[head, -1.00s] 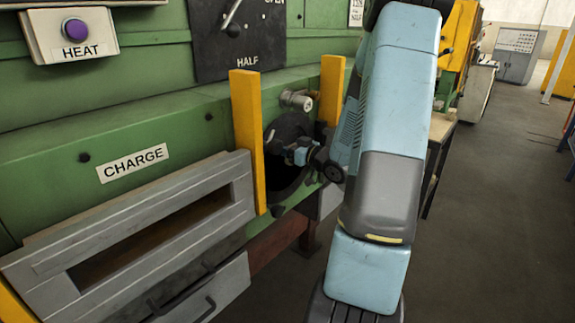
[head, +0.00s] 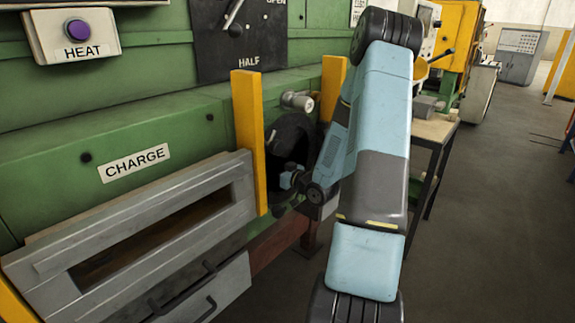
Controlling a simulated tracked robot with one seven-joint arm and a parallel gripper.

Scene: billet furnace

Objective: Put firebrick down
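I cannot make out a firebrick for certain in the head view. A small grey block (head: 427,105) sits on the bench top (head: 436,130) behind my arm, but I cannot tell what it is. My arm bends down to the left, and its wrist end with my gripper (head: 282,192) is at the dark round opening (head: 290,140) between two yellow posts. The fingers are dark against the opening and mostly hidden, so I cannot see whether they hold anything.
The green furnace front fills the left, with a CHARGE label (head: 134,163), a grey slotted frame (head: 130,235), a HEAT button box (head: 72,35) and a lever panel (head: 240,50). Yellow posts (head: 248,140) flank the opening closely. Open floor (head: 480,240) lies to the right.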

